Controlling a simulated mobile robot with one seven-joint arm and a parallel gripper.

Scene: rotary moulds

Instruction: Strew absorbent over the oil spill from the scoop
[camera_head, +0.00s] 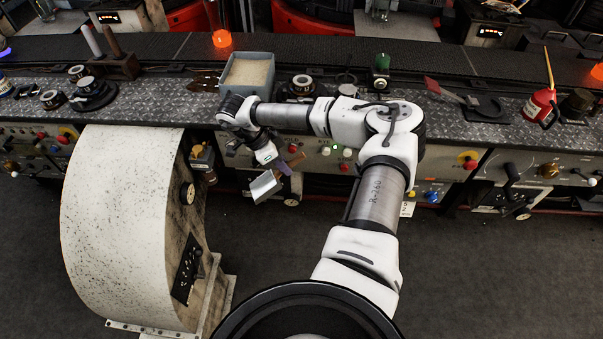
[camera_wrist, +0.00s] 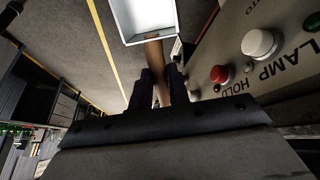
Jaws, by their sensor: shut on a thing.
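My gripper (camera_head: 285,169) is shut on the wooden handle of the scoop (camera_head: 264,186) and holds it in front of the bench, below the bench top. The scoop is a pale metal pan, tilted in the head view. In the wrist view the gripper fingers (camera_wrist: 161,86) close around the handle, with the scoop pan (camera_wrist: 151,17) beyond them. No granules can be made out in the pan. A grey bin (camera_head: 234,97) of pale granular absorbent (camera_head: 249,72) stands on the bench behind my wrist. A dark reddish-brown patch (camera_head: 204,81) lies left of the bin; I cannot tell whether it is the oil spill.
The bench front has buttons, including a red button (camera_wrist: 220,74) and white knob (camera_wrist: 259,43) close to the gripper. A large white curved housing (camera_head: 125,220) stands left of the scoop. A red oil can (camera_head: 539,104) and red-handled brush (camera_head: 446,91) are right. Open floor lies below.

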